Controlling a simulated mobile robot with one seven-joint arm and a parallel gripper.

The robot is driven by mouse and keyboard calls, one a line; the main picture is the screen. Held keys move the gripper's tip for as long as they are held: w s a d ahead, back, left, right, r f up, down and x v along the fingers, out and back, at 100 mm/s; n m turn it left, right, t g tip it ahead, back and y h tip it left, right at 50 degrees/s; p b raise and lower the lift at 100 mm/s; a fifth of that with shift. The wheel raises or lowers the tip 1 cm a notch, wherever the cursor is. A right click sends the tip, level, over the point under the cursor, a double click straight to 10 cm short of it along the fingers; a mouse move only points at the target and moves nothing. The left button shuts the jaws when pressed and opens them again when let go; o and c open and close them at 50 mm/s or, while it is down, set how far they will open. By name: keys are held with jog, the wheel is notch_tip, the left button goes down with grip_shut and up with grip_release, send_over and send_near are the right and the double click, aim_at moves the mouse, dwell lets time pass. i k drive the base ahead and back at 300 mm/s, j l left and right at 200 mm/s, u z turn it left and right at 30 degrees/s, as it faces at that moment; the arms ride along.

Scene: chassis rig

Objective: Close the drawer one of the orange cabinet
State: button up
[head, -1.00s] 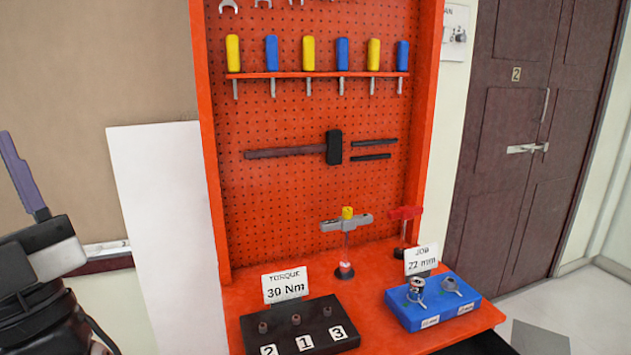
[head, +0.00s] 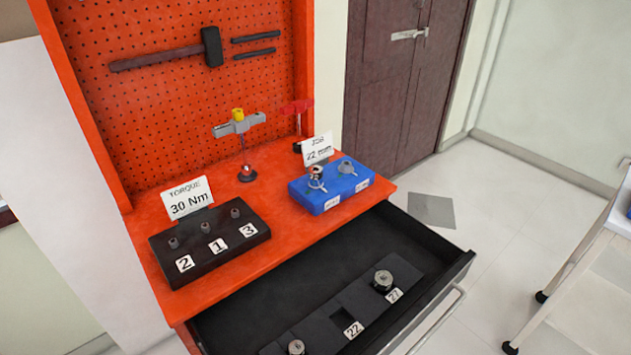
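The orange cabinet (head: 283,227) stands in the middle of the head view, with an orange top and a pegboard back. Below its top, a black drawer (head: 345,240) is pulled open toward the lower right. The drawer has a silver bar handle (head: 440,325) on its front. Inside it lies a dark insert (head: 325,313) with labels 22 and 27. A metal socket (head: 383,281) sits by label 27, and another metal piece (head: 296,347) is at the bottom edge. The slot by 22 looks empty. My gripper is not in view.
On the cabinet top are a black block (head: 210,248) labelled 2, 1, 3, a blue block (head: 328,188) with metal parts, and tool stands. A white wheeled cart (head: 590,270) stands at the right. The floor between drawer and cart is clear.

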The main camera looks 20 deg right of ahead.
aim_at(323, 297)
jog(key=l+u, duration=0.15)
jog(key=u, duration=0.25)
jog(key=k+l+u, duration=0.1)
jog(key=u, duration=0.3)
jog(key=k+l+z, duration=0.25)
jog(key=z, duration=0.25)
jog(key=k+z, duration=0.1)
jog(key=z, duration=0.2)
jog(key=k+l+z, duration=0.1)
jog(key=z, duration=0.25)
jog(key=l+z, duration=0.1)
jog(key=z, duration=1.15)
